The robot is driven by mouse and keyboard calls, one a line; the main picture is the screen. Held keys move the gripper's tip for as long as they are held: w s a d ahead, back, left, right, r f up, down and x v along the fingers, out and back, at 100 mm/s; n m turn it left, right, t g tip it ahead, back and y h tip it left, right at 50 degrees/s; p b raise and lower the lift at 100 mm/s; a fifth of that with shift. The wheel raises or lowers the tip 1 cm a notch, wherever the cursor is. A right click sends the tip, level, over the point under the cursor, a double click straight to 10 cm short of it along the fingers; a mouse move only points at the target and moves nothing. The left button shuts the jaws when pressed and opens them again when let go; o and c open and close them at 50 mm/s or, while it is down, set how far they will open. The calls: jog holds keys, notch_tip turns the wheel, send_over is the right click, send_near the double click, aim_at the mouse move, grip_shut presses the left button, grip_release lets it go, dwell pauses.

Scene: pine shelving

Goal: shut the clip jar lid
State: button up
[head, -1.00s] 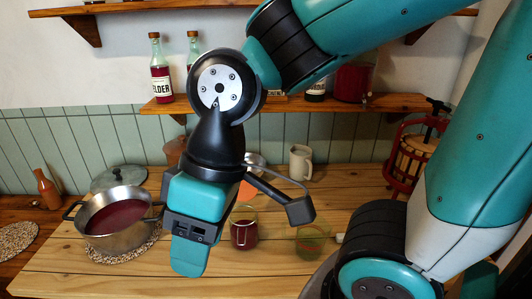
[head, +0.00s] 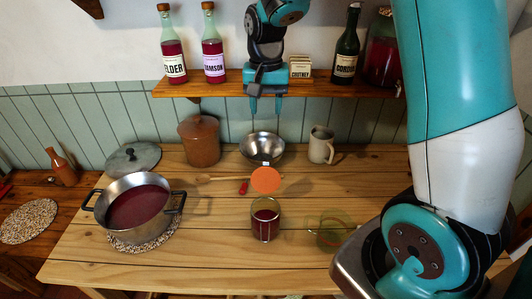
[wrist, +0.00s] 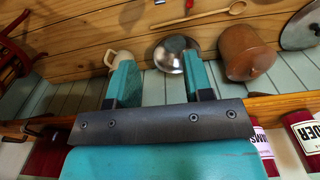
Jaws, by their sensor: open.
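The clip jar (head: 265,225) stands upright on the pine table, a clear jar with dark red contents and a wire clip at its front. A round orange disc (head: 265,180), seemingly the inner side of its lid, is raised behind the jar's mouth, so the lid looks open. My gripper (head: 265,106) is in front of the wall shelf in the head view, fingers pointing down, well above and behind the jar. Its two fingers (wrist: 158,78) are apart with nothing between them in the wrist view. The jar is not seen in the wrist view.
The shelf (head: 220,86) holds bottles (head: 172,55) and a card box (head: 300,67) close to my gripper. A metal bowl (head: 262,147), brown crock (head: 199,142) and mug (head: 321,145) stand behind the jar. A pot (head: 137,205) is left; a greenish glass (head: 333,232) is right.

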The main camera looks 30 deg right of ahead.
jog(key=p, duration=0.4)
send_over(266, 177)
jog(key=w+d, duration=0.1)
jog(key=w, duration=0.1)
notch_tip(266, 177, down, 17)
jog(key=shift+s+r, duration=0.15)
jog(key=shift+c, duration=0.5)
grip_shut()
